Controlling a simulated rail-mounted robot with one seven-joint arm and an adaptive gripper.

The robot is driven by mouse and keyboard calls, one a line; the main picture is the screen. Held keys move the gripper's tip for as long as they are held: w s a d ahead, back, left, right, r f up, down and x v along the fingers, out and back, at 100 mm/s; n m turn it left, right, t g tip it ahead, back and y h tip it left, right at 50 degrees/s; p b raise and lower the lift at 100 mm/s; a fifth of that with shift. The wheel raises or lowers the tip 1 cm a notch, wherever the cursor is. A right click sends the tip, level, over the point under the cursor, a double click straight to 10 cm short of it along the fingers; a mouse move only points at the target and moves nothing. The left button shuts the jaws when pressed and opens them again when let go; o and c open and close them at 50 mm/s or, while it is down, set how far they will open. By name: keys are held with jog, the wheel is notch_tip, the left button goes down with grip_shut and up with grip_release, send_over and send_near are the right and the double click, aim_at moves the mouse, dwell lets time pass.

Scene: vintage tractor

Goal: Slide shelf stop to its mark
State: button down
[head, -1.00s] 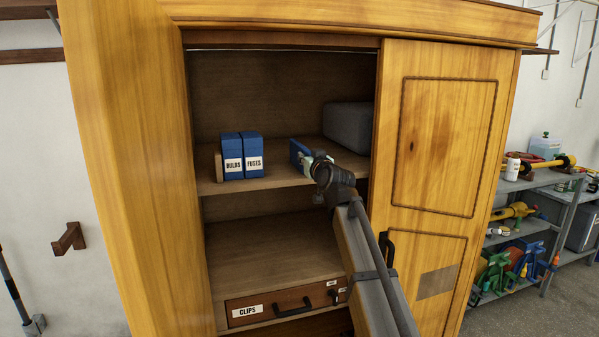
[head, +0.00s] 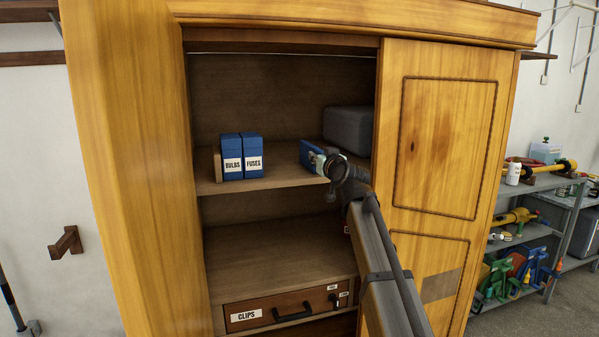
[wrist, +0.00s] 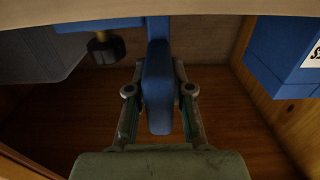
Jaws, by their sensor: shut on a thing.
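The blue piece, which looks like the shelf stop (head: 307,157), stands on the cabinet's upper shelf, right of the labelled boxes. In the wrist view its upright blue part (wrist: 158,85) sits between my two fingers, with a blue bar at the top and a dark knob with a brass-coloured collar (wrist: 104,47) beside it. My gripper (head: 322,162) is shut on this upright part. My gripper and wrist hide part of the stop in the head view. I cannot make out a mark on the shelf.
Blue boxes labelled BULBS (head: 231,157) and FUSES (head: 252,156) stand at the left, against a wooden block (head: 217,163). A grey case (head: 348,129) is at the back right. The open left door (head: 130,170) and closed right door (head: 445,150) flank the opening.

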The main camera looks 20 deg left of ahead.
jog(key=shift+w+d+b, duration=1.25)
jog(key=shift+d+b, duration=0.3)
jog(key=c, duration=1)
grip_release()
jog(key=shift+o, duration=0.2)
jog(key=shift+s, duration=0.15)
